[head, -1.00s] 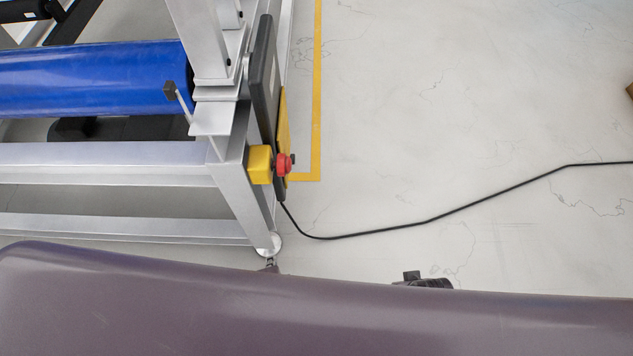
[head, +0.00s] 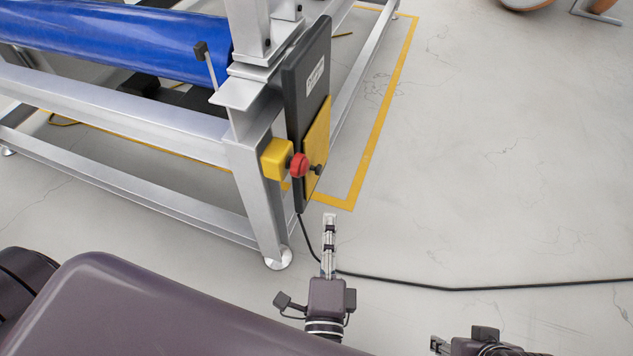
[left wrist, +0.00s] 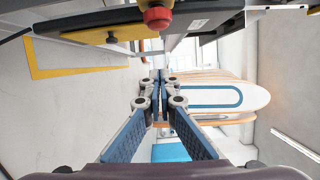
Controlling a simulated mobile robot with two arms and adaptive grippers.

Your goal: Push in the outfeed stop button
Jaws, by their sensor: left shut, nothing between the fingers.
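The stop button is a red mushroom button (head: 299,165) on a yellow box (head: 276,159), fixed to the corner leg of the metal frame. In the left wrist view the red button (left wrist: 157,17) is at the top edge, above the fingertips. My left gripper (head: 329,222) is shut and empty, below and right of the button in the head view, apart from it. Its closed fingers (left wrist: 160,82) show in the middle of the left wrist view. My right gripper (head: 438,345) shows only partly at the bottom edge; its fingers are unclear.
A dark panel (head: 306,90) with a yellow plate (head: 317,145) stands beside the button. The frame carries a blue roller (head: 120,42). A black cable (head: 450,289) crosses the floor, and a yellow line (head: 377,140) marks it. The floor to the right is open.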

